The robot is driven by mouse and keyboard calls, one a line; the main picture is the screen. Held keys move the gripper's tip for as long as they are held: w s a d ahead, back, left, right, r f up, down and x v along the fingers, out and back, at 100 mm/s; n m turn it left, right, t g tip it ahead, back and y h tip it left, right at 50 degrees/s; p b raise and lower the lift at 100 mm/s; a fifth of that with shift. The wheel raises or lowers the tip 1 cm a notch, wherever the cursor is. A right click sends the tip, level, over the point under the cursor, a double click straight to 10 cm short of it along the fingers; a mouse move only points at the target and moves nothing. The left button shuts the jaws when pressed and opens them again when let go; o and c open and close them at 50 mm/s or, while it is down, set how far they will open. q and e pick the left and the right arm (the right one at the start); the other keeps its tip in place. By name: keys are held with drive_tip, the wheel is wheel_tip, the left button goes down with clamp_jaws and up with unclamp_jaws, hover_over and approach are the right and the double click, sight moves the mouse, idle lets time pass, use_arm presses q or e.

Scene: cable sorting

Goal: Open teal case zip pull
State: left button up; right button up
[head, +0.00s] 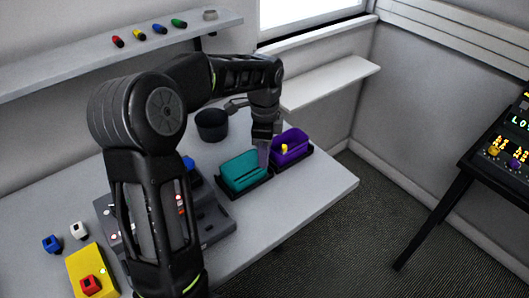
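The teal case (241,171) sits in a dark holder on the white table, right of the middle of my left arm. My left gripper (264,157) points down at the case's right end, between it and the purple case (290,146). The fingers are too small to tell whether they are open or shut, or whether they touch the teal case. The zip pull cannot be made out; it may be hidden by the gripper. My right gripper is not in view.
The purple case holds a small yellow item (284,148). A dark round container (211,124) stands behind the cases. A grey device panel (212,218) lies left of them, partly behind my arm. A yellow box (84,262) is at front left. The table's right end (330,185) is clear.

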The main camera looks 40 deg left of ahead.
use_arm(q)
clamp_jaws()
idle(1.1)
